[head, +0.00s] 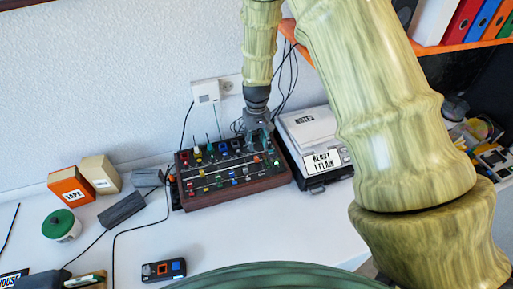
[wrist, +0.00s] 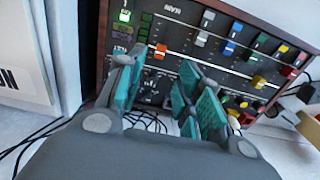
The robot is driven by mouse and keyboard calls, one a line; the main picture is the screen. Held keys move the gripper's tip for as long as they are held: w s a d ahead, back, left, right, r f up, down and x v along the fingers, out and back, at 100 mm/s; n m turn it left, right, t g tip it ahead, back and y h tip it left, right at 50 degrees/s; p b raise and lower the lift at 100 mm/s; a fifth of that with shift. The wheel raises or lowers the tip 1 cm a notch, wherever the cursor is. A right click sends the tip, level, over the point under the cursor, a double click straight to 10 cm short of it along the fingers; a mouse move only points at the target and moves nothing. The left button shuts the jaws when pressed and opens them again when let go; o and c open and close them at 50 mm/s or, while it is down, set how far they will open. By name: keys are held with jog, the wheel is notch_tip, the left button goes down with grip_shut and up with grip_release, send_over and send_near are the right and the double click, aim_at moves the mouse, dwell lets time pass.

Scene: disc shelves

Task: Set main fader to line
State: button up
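The mixer (head: 232,192) is a dark panel in a wooden frame, with coloured fader caps and knobs and white lines across it. In the wrist view its panel (wrist: 180,72) shows the word MAIN near the top. An orange fader cap (wrist: 160,51) sits below that word, close to a white line (wrist: 222,69). My gripper (wrist: 163,68) has its teal fingers apart, with the orange cap showing between the tips. I cannot tell how high the tips are above the panel. In the head view my gripper (head: 262,133) is over the mixer's back right part.
White, blue, yellow and red caps stand right of the orange cap in the wrist view. A white-lidded case (head: 318,150) stands right of the mixer. Orange and tan boxes (head: 70,187), a green-lidded jar (head: 61,225) and a small device (head: 164,270) lie left and in front.

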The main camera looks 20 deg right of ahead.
jog(key=shift+r, duration=1.5)
